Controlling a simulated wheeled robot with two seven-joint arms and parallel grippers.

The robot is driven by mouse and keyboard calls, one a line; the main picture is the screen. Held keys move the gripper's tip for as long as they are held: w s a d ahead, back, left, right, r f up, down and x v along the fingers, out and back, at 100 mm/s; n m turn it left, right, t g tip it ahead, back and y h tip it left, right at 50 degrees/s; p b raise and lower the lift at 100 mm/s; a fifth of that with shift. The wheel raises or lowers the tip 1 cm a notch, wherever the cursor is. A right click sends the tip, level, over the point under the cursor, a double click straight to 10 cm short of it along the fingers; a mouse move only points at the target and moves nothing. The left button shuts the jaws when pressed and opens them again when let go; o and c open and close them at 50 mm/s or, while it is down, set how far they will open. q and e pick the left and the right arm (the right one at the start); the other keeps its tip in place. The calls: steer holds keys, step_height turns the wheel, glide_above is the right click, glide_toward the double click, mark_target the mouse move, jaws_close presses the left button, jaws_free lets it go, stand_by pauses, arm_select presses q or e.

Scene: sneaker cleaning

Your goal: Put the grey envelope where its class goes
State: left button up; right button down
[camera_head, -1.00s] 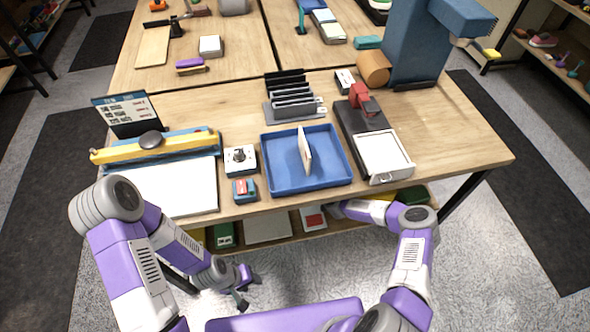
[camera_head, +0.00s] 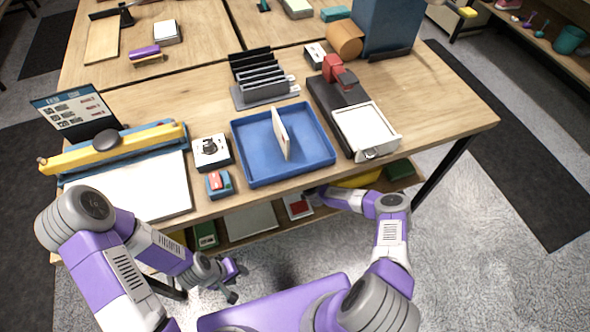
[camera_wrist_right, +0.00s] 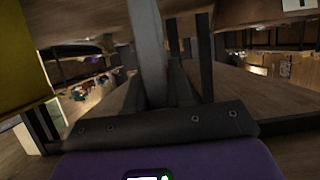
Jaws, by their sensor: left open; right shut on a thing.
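My right gripper (camera_wrist_right: 170,85) is below the tabletop, and the table edge hides it in the head view. In the right wrist view it is shut on a thin, upright grey piece, which looks like the grey envelope (camera_wrist_right: 148,45) seen nearly edge-on. Its face and any print do not show. My left gripper (camera_head: 238,282) is open and empty, low in front of the table. A pale envelope-like card (camera_head: 281,133) stands upright in the blue tray (camera_head: 325,158). A grey-black slotted rack (camera_head: 262,92) stands behind the tray.
A shelf under the table holds a green box (camera_head: 206,235), a white-and-red item (camera_head: 298,206) and a yellow item (camera_head: 358,179). A yellow-and-blue trimmer (camera_head: 112,148) is at left. A black device with a white drawer (camera_head: 366,128) is right of the tray. The tabletop's right end is clear.

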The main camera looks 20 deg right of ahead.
step_height(320, 180, down, 3)
steer(key=shift+b, duration=0.95)
steer(key=shift+r, duration=0.1)
steer(key=c, duration=1)
jaws_free()
